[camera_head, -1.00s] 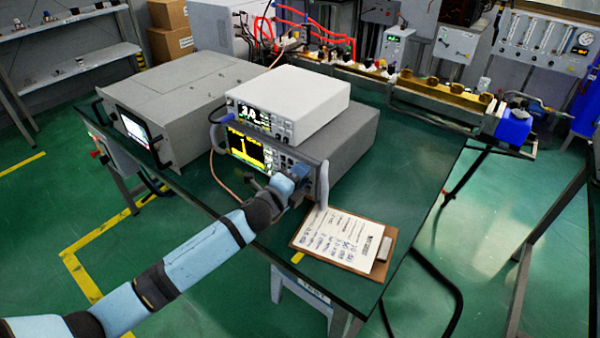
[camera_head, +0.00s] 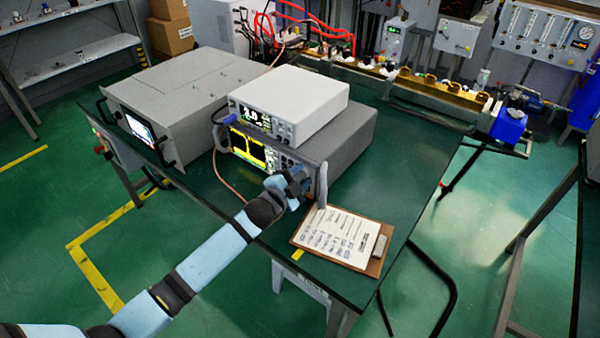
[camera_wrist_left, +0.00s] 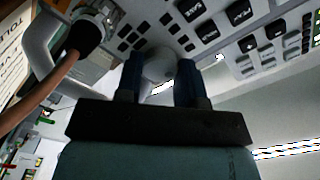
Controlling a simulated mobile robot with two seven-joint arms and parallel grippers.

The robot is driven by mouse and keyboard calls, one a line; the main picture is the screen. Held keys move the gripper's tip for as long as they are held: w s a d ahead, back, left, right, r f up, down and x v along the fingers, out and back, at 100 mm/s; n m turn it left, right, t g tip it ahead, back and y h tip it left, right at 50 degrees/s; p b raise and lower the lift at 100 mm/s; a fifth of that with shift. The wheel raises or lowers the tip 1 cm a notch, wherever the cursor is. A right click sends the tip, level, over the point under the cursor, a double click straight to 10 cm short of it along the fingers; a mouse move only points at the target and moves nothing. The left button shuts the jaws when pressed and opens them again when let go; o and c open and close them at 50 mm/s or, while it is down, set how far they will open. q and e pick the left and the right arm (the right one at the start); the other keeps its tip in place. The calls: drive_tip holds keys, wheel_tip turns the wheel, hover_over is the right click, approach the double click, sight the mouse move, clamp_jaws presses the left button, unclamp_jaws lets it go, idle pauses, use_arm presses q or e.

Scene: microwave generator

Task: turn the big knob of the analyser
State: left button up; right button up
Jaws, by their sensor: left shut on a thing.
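The analyser (camera_head: 345,145) is the grey lower box on the green table, with a yellow trace on its screen (camera_head: 246,150). My left gripper (camera_head: 301,181) is at the right part of its front panel, beside the handle (camera_head: 322,185). In the left wrist view the two blue fingers (camera_wrist_left: 160,78) stand on either side of the big pale round knob (camera_wrist_left: 158,68) and are shut on it. In the head view my gripper hides the knob. My right gripper is not in view.
A white instrument (camera_head: 295,105) sits on the analyser. A clipboard (camera_head: 342,238) lies close to the right of my left gripper. A copper-coloured cable (camera_head: 222,175) hangs by the panel's left side; a cable with a dark plug (camera_wrist_left: 85,38) shows near the fingers. A large grey unit (camera_head: 185,95) stands left.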

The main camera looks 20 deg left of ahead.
use_arm(q)
drive_tip(key=shift+n, duration=0.5)
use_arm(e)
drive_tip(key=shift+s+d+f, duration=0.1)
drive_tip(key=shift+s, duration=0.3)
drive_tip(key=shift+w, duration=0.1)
use_arm(q)
drive_tip(key=o, duration=0.6)
drive_tip(key=shift+o, duration=0.2)
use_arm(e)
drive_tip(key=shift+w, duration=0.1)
use_arm(q)
drive_tip(key=shift+s+a, duration=0.1)
drive_tip(key=shift+s, duration=0.15)
drive_tip(key=v, duration=1.3)
drive_tip(key=shift+s, duration=0.2)
